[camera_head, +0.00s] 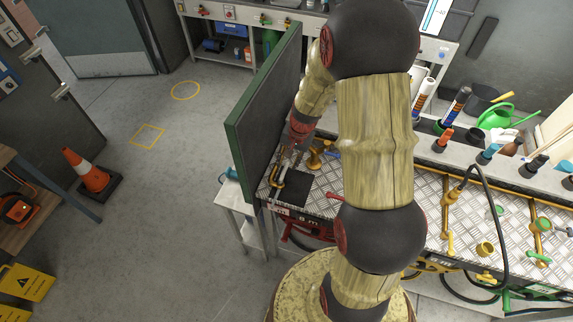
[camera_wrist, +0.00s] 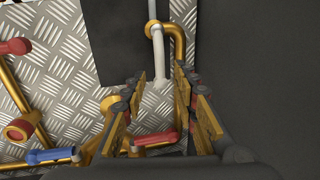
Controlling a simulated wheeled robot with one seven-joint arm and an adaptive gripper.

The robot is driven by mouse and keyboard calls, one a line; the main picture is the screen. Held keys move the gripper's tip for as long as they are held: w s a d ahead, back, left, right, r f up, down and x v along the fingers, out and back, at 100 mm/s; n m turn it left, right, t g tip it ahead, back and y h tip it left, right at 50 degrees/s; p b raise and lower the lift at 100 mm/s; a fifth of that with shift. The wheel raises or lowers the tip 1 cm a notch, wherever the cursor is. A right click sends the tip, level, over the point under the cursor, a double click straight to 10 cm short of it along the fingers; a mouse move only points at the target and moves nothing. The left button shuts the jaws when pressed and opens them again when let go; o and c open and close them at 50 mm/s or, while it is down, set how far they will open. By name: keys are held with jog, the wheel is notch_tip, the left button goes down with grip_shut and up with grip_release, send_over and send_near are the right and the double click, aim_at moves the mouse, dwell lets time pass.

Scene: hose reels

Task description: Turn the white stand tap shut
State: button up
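The stand tap with a white lever shows in the wrist view as a brass pipe bend (camera_wrist: 178,42) with a pale lever (camera_wrist: 158,52) pointing down the picture. In the head view its brass pipe (camera_head: 278,176) stands at the left end of the bench, by a black mat. My gripper (camera_wrist: 159,92) is open, with its fingers on either side of the lever's lower end. I cannot tell whether they touch it. In the head view my gripper (camera_head: 290,156) is small and partly hidden by my arm.
A dark green-edged panel (camera_head: 262,105) stands close on the left of my gripper. In the wrist view, a red lever (camera_wrist: 156,139), a blue lever (camera_wrist: 50,156) and another red-handled brass tap (camera_wrist: 20,128) are nearby. The chequer-plate bench top (camera_head: 385,195) holds more taps on the right.

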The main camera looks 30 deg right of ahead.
jog(key=shift+w+a+f, duration=0.1)
jog(key=shift+f, duration=0.5)
jog(key=shift+w+a+f, duration=0.1)
jog(key=shift+f, duration=0.45)
jog(key=shift+c, duration=1)
grip_shut()
